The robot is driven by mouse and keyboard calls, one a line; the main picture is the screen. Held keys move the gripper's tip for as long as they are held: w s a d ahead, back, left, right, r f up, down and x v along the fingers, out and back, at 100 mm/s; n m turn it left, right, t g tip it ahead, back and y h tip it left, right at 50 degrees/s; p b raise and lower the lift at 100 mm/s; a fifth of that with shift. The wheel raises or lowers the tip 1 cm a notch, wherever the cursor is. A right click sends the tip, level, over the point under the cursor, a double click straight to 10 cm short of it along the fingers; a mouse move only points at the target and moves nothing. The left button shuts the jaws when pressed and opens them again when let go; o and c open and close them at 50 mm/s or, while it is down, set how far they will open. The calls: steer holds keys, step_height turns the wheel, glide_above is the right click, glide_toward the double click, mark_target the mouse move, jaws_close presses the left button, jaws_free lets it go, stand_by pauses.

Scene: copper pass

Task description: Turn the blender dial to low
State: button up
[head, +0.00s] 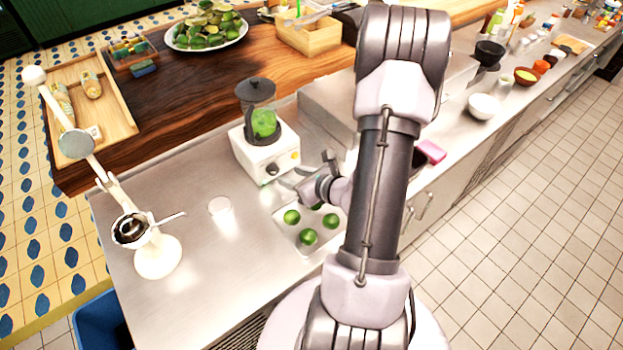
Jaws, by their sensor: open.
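The blender (264,150) stands on the steel counter, with a white base, a dark jar with green contents and a dark lid. Its round dark dial (273,169) is on the front face, with a small yellow spot on the same face to the right. The dial's setting is too small to read. My gripper (287,179) is open and empty, just in front of the blender's front face near the dial. I cannot tell whether a finger touches the dial.
A tray (290,243) with several limes lies below my gripper. A white citrus press (157,256) stands at left, with a small pale disc (220,206) nearby. A steel box stands right of the blender, partly hidden by my arm. The counter's left middle is clear.

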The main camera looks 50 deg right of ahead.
steer(key=p+v, duration=0.7)
steer(key=v, duration=0.3)
